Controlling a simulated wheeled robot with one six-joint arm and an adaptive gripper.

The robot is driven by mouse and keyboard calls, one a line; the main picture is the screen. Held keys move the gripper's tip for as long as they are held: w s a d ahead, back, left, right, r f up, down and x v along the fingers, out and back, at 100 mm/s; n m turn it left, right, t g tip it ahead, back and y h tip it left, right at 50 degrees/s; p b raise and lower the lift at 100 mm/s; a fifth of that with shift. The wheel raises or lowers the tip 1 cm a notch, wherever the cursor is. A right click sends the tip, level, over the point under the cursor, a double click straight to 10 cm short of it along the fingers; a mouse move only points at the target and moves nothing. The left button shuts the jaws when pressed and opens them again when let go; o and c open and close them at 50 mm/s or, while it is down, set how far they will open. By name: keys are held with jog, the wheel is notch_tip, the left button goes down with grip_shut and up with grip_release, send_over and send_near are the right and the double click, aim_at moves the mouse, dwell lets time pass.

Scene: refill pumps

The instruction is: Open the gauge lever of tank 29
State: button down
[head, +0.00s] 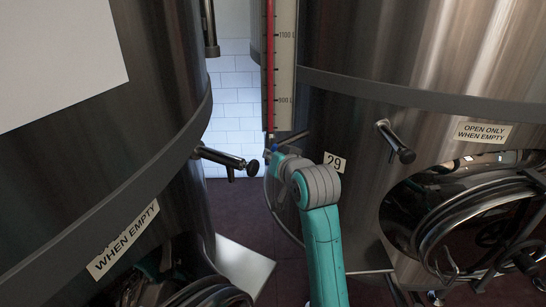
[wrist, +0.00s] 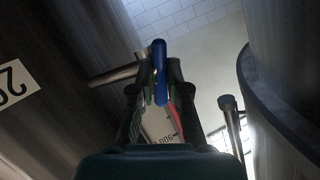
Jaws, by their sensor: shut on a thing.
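Tank 29 (head: 345,120) is the steel tank on the right in the head view, with its number label (head: 335,162) beside my arm. Its level gauge (head: 285,60) is an upright scale with a red column. The gauge lever (wrist: 159,60) is blue and stands between my fingers in the wrist view; only a small bit of blue shows in the head view. My gripper (wrist: 157,88) is shut on the lever at the gauge's lower end. In the head view my gripper (head: 274,158) is small and partly hidden by my own wrist.
Another steel tank (head: 165,70) stands close on the left, with a pipe valve (head: 228,160) jutting toward my gripper. A tap (head: 395,142) and a round hatch (head: 470,215) are on tank 29, right of my arm. The gap between the tanks is narrow.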

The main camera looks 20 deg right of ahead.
jog(key=shift+n+g+h, duration=0.6)
jog(key=shift+n+h, duration=0.4)
jog(key=shift+n, duration=0.4)
jog(key=c, duration=1.2)
grip_release()
jog(key=shift+o, duration=0.2)
jog(key=v, duration=1.2)
